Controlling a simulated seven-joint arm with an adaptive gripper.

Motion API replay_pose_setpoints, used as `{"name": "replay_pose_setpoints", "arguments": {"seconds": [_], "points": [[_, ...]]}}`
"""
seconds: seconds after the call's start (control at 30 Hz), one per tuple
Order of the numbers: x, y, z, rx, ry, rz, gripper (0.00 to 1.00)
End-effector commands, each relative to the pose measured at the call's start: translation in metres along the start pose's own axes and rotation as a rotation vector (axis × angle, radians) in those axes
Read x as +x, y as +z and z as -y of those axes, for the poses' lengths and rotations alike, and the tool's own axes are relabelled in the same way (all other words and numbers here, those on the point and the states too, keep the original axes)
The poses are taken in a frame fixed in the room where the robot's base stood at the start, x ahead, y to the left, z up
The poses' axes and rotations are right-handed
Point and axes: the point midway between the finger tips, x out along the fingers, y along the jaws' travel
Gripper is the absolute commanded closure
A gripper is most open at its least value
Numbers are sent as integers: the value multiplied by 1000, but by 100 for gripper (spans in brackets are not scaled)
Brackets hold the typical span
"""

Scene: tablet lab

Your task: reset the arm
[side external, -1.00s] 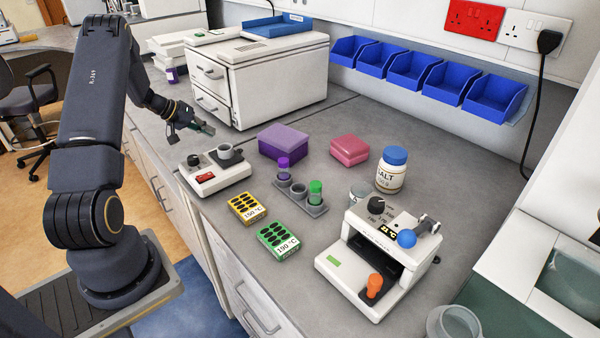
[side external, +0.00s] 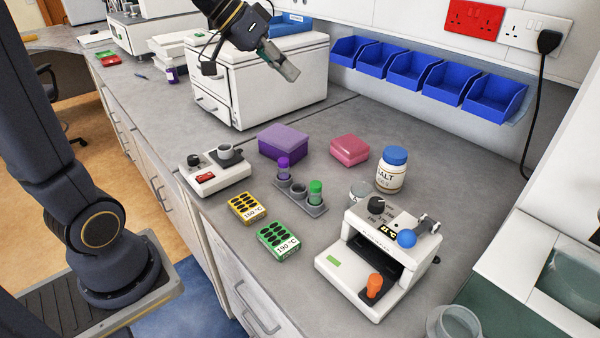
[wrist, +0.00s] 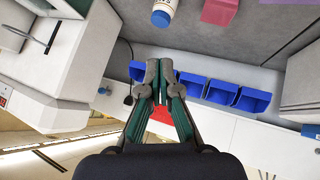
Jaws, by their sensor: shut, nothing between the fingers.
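My gripper (side external: 289,72) is shut and empty. In the side external view it is raised at the top, in front of the white drawer cabinet, well above the bench. In the wrist view its two fingertips (wrist: 159,82) meet in the middle, with the wall and blue bins behind them. My arm's upper links run out of the top of the side external view, so its full pose is hidden.
On the bench stand a white drawer unit (side external: 215,101), a mixer (side external: 215,174), a purple box (side external: 283,142), a pink box (side external: 349,149), a tube rack (side external: 318,209), a salt jar (side external: 390,176) and a white heating device (side external: 352,288). Blue bins (side external: 399,70) line the wall.

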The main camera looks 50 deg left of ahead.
Motion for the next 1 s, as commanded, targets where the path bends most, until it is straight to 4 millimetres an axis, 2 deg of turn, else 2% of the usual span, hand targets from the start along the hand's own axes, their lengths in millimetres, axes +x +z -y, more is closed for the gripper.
{"name": "replay_pose_setpoints", "arguments": {"seconds": [0.03, 0.1, 0.2, 0.33, 0.43, 0.5, 0.57, 0.7, 1.0], "points": [[-11, 18, -34, 61, -4, 21, 100], [-23, 48, -66, 123, -28, 58, 100], [-37, 94, -90, 187, -85, 98, 100], [-48, 147, -89, 211, -193, 131, 100], [-49, 180, -67, 157, -307, 161, 100], [-46, 191, -54, 102, -360, 187, 100], [-48, 192, -49, 64, -385, 183, 100], [-48, 190, -48, 7, -393, 168, 100], [-48, 190, -49, 5, -391, 168, 100]]}}
